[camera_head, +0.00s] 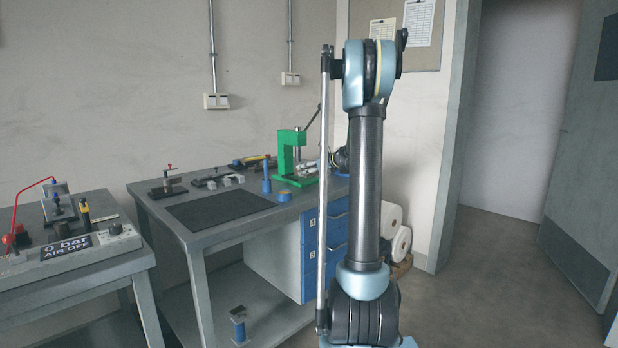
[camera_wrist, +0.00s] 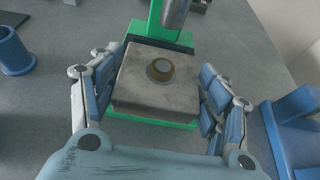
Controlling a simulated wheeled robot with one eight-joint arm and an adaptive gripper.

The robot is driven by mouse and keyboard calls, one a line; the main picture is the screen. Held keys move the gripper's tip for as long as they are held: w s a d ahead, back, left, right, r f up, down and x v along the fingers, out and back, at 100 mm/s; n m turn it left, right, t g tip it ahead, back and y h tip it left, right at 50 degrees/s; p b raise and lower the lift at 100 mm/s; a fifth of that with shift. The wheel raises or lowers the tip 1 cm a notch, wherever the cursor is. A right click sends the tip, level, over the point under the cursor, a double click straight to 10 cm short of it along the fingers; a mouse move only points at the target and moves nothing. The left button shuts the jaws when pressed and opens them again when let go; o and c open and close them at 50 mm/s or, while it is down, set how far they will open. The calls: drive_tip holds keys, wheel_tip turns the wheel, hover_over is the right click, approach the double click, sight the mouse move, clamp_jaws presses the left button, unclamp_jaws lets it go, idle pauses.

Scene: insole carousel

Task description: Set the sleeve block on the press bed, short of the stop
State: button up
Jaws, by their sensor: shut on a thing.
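The sleeve block (camera_wrist: 135,88) is a grey metal block with a round brass-coloured sleeve (camera_wrist: 161,69) in its top. My gripper (camera_wrist: 157,88) is shut on it, with a blue-padded finger at each side. The block lies over the green press bed (camera_wrist: 150,122), whose front edge shows below it; I cannot tell whether they touch. A dark strip shows behind the block, before the green column; I cannot make out the stop for sure. The press ram (camera_wrist: 175,12) is beyond the block. In the head view the green press (camera_head: 285,150) stands on the bench, and my gripper (camera_head: 309,168) is at its right.
A blue cylinder (camera_wrist: 12,52) stands left of the press, and a blue fixture (camera_wrist: 292,125) is close on the right. The bench holds a black mat (camera_head: 218,208) and small tools. A side table with an air panel (camera_head: 85,247) is at the left.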

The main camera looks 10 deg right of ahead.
wheel_tip(320, 180, down, 2)
drive_tip(key=shift+f, duration=0.15)
drive_tip(key=o, duration=2)
drive_tip(key=shift+o, duration=0.2)
drive_tip(key=shift+s+d, duration=0.1)
